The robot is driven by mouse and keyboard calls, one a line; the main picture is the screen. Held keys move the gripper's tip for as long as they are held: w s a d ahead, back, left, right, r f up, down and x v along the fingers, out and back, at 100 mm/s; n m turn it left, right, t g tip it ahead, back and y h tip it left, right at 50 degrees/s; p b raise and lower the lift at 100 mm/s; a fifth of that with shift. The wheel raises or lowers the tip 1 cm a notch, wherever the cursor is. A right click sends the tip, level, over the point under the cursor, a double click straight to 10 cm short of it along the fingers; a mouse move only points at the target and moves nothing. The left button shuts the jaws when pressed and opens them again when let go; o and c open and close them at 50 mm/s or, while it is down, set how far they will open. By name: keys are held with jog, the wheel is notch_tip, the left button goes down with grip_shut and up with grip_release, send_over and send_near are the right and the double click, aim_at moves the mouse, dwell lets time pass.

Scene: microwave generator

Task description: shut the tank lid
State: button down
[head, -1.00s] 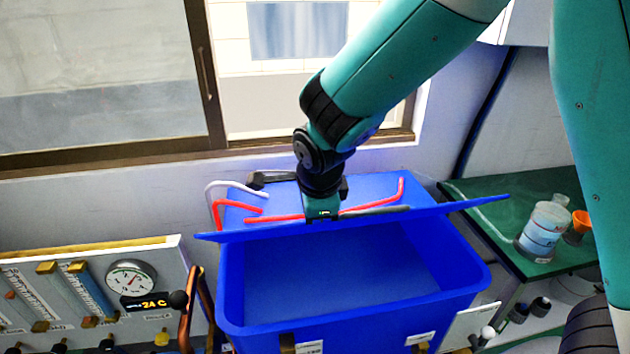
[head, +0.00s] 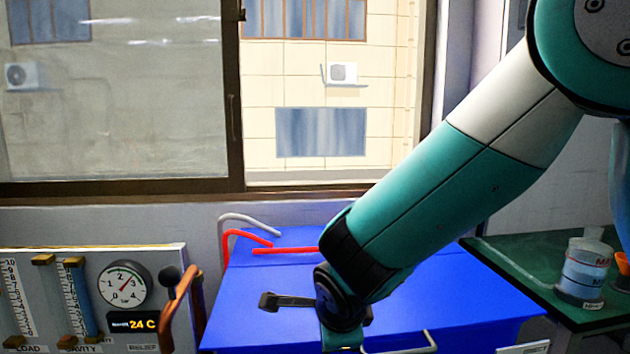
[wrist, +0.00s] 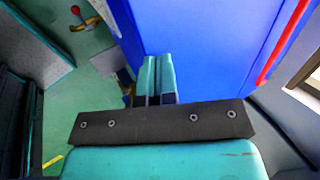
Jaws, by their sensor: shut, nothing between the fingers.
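The blue tank lid (head: 460,295) lies forward over the tank top, and the opening is hidden. A grey handle (head: 405,345) stands on its front part. I cannot tell whether the lid sits fully flush, as its front edge is partly cut off. My wrist is over the lid in the head view, with the gripper mostly below the picture's bottom edge. In the wrist view my gripper (wrist: 156,65) has its two teal fingers together and empty, close beside the edge of a blue surface (wrist: 200,45).
Red pipes (head: 285,250) and a grey bent pipe (head: 245,220) are behind the lid. A gauge panel (head: 80,270) and a brown lever (head: 180,300) are at left. A green bench (head: 520,275) with a labelled bottle (head: 583,275) is at right.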

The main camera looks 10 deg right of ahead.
jog(key=shift+s+f+b, duration=0.3)
jog(key=shift+f+b, duration=0.15)
jog(key=shift+f, duration=0.5)
notch_tip(320, 180, up, 6)
jog(key=p, duration=0.4)
jog(key=s+d+r+n+g+y, duration=0.1)
jog(key=s+r+n+g+y, duration=0.2)
jog(key=s+n, duration=0.9)
jog(key=s+r+n+g+y, duration=0.2)
jog(key=s+r+n+g, duration=0.15)
jog(key=s+n, duration=0.85)
jog(key=w+r+n+p, duration=0.2)
jog(key=w+r+p, duration=0.1)
jog(key=r+p, duration=0.8)
jog(key=shift+r+n+p, duration=0.3)
jog(key=shift+r, duration=0.1)
